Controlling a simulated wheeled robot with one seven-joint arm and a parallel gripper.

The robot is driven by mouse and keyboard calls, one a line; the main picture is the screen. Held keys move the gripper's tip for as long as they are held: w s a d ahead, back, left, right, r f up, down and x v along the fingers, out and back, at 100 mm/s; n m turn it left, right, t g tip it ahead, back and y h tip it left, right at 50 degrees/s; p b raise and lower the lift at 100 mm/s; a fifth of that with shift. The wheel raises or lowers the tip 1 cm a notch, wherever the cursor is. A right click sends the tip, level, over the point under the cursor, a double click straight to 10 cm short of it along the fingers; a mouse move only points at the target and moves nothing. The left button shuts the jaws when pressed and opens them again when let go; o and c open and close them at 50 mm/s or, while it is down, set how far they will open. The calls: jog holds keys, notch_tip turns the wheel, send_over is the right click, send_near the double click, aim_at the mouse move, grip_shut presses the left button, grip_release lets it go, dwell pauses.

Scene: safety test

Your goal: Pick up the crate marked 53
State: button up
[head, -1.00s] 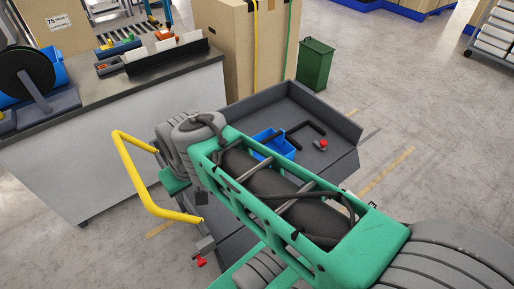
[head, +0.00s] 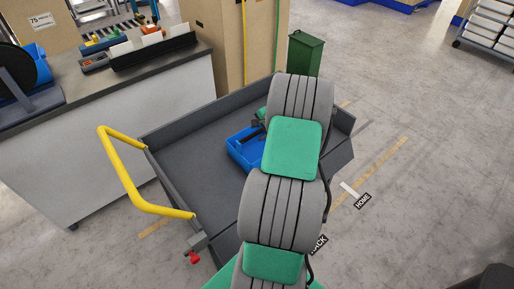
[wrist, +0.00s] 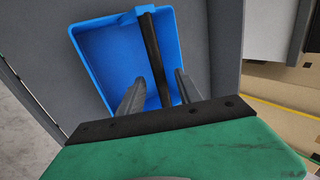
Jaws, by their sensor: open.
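A blue crate (head: 240,152) sits on the bed of the grey cart (head: 195,165), partly hidden behind my arm in the head view. In the wrist view I look down into the open crate (wrist: 98,58). A dark bar (wrist: 152,52) runs over it from a blue tab at its far edge. My gripper (wrist: 160,77) is open, with one finger on each side of the bar's near part. Whether the fingers touch the bar I cannot tell. No number is readable on the crate.
The cart has raised walls and a yellow handle (head: 120,160) at left. A counter (head: 110,160) stands to its left, a tall cardboard box (head: 215,45) and a green bin (head: 305,54) behind it. Open floor lies to the right, with a HOME label (head: 362,201).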

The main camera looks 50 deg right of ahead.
jog(key=shift+x, duration=1.2)
jog(key=shift+c, duration=0.5)
grip_shut()
jog(key=shift+r, duration=0.1)
